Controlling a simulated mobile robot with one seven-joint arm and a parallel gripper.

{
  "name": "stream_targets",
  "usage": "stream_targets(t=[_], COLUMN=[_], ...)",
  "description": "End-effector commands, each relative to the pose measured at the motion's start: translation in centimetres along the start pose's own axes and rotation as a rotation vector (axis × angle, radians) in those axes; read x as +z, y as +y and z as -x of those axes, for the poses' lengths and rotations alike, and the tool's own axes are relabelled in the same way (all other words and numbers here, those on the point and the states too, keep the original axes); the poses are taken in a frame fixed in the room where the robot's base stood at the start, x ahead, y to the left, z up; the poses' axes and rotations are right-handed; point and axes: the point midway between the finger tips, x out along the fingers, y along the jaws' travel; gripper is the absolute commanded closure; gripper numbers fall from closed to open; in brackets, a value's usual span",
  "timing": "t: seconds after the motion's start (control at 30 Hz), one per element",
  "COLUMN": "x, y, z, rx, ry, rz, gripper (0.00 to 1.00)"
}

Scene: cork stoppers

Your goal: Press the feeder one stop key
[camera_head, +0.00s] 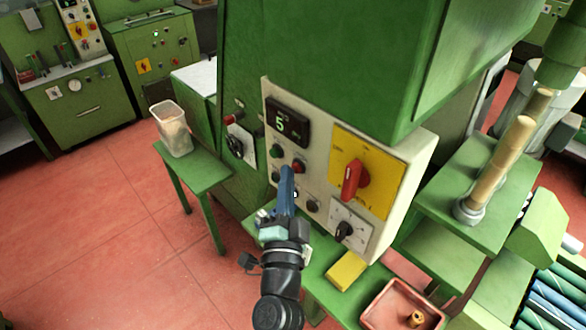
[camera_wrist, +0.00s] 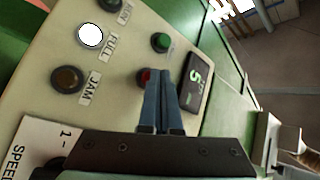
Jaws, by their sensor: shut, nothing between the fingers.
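The cream control panel (camera_head: 330,208) is on the front of the green machine. Its red key (camera_head: 299,166) is below the display (camera_head: 288,121), right of a green key (camera_head: 275,151). In the wrist view the red key (camera_wrist: 145,76) is partly hidden behind my fingers, near the green key (camera_wrist: 160,42) and the display reading 5 (camera_wrist: 200,75). My gripper (camera_head: 288,170) is shut and empty, its blue fingertips at the panel beside the red key. It also shows in the wrist view (camera_wrist: 170,75). I cannot tell whether the tips touch the key.
Lamps marked FULL (camera_wrist: 90,36), lit white, and JAM (camera_wrist: 67,80) are close by. A red rotary switch (camera_head: 355,178) on yellow and a black knob (camera_head: 345,230) protrude at right. Below are a yellow block (camera_head: 346,271) and a pink tray (camera_head: 375,311).

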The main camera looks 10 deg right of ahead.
Motion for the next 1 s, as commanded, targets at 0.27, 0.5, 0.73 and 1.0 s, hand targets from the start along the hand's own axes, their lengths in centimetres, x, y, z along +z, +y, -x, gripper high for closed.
stream_targets(t=[0.27,0.5,0.73,1.0], x=[-0.2,0.0,0.6,0.8], y=[0.1,-0.2,-0.9,-0.8], z=[-0.1,0.1,0.9,1.1], rx=[0.0,0.0,0.0,0.0], ry=[0.003,0.001,0.0,0.001], rz=[0.0,0.0,-0.001,-0.001], gripper=[1.0,1.0,1.0,1.0])
